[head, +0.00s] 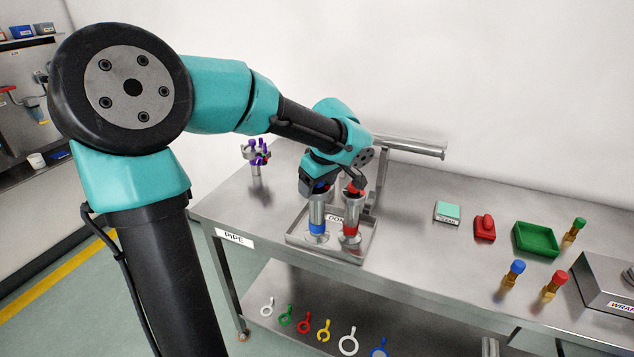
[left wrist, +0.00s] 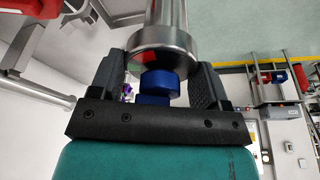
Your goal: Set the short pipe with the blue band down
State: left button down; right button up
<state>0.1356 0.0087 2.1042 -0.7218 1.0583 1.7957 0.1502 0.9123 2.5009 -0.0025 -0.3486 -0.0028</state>
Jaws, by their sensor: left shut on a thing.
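The short pipe with the blue band (head: 317,212) is a metal tube, upright over the left part of the grey tray (head: 338,252). I cannot tell whether its foot touches the tray floor. My left gripper (head: 318,188) is shut on its upper end from above. In the left wrist view the pipe's metal end (left wrist: 165,45) lies between the two fingers, with a blue piece (left wrist: 158,84) below it in the picture. A similar pipe with a red band (head: 351,222) stands close on its right in the tray. My right gripper is not in view.
A metal stand with a horizontal tube (head: 410,146) rises behind the tray. A holder with purple pieces (head: 257,155) stands at the left. A green bin (head: 536,239), a red object (head: 484,227) and small colour-topped pieces are on the right. Coloured rings lie on the lower shelf.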

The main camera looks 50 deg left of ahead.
pick_arm(q)
jog(key=w+a, duration=0.5)
jog(key=a, duration=0.1)
jog(key=shift+w+a+f, duration=0.15)
jog(key=shift+w+f, duration=0.1)
jog(key=shift+f, duration=0.1)
jog(key=shift+f, duration=1.85)
jog(key=shift+c, duration=0.5)
grip_release()
jog(key=v, duration=1.2)
